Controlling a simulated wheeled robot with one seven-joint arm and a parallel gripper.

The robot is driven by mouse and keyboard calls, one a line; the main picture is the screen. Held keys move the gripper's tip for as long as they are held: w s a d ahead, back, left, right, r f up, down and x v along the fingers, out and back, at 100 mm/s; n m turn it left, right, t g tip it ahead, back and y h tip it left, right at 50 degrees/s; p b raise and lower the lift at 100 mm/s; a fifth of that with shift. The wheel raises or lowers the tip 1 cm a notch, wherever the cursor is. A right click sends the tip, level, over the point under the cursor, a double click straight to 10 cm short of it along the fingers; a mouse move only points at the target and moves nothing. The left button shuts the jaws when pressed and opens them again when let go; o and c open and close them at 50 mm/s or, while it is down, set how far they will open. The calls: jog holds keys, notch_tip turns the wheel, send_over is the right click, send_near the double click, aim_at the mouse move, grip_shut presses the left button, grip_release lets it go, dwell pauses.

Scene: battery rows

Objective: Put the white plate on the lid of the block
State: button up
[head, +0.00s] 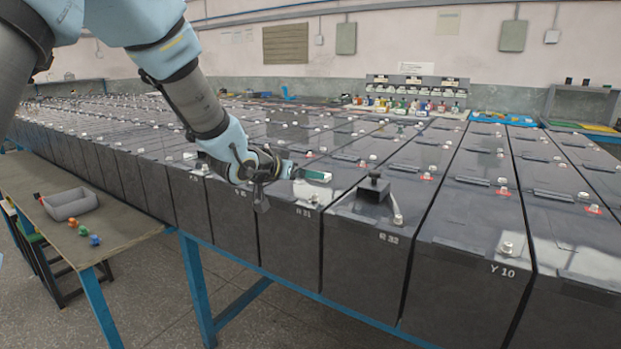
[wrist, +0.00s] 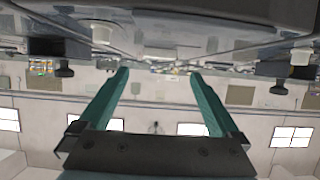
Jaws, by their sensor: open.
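My gripper (head: 312,175) is low over the front row of dark battery blocks, its teal fingers pointing right above the lid of block R 31 (head: 290,224). The wrist view shows the two fingers (wrist: 160,72) spread apart with nothing held between them. A pale flat patch (head: 312,191) lies on the R 31 lid just below the fingertips; I cannot tell whether it is the white plate or a reflection. I cannot make out the white plate for certain in either view. A small black raised piece (head: 374,187) stands on the lid of block R 32 (head: 372,250), right of my gripper.
Metal terminal posts, such as one on block Y 10 (head: 506,248), stick up from the lids. Bottles (head: 410,106) stand at the back.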

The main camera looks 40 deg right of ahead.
jog(key=v, duration=0.5)
jog(key=shift+a+r+b, duration=0.15)
jog(key=shift+a+b, duration=0.05)
jog(key=shift+b, duration=0.1)
jog(key=w+a+f+n+t+y, duration=0.1)
jog(key=w+a+f+n+y, duration=0.2)
jog(key=a, duration=0.5)
jog(key=w+a+f+n+t+y, duration=0.1)
jog(key=w+a+y, duration=0.1)
jog(key=w+a, duration=0.45)
jog(key=w+a+f+n+t+y, duration=0.1)
jog(key=w+a+f+n+y, duration=0.15)
jog(key=a, duration=0.75)
jog(key=s+a+f+n+g+y, duration=0.1)
jog(key=a+n+y, duration=0.1)
jog(key=a, duration=0.6)
jog(key=s+a+f+n+y, duration=0.2)
jog(key=a, duration=0.5)
jog(key=s+a+n+g+y+p, duration=0.1)
jog(key=s+a+n+g, duration=0.2)
jog(key=s+a, duration=0.6)
jog(key=shift+a+f+g+p, duration=0.3)
jog(key=shift+a+g, duration=0.2)
jog(key=shift+a, duration=0.45)
jog(key=shift+s+y, duration=0.1)
jog(key=shift+y, duration=0.15)
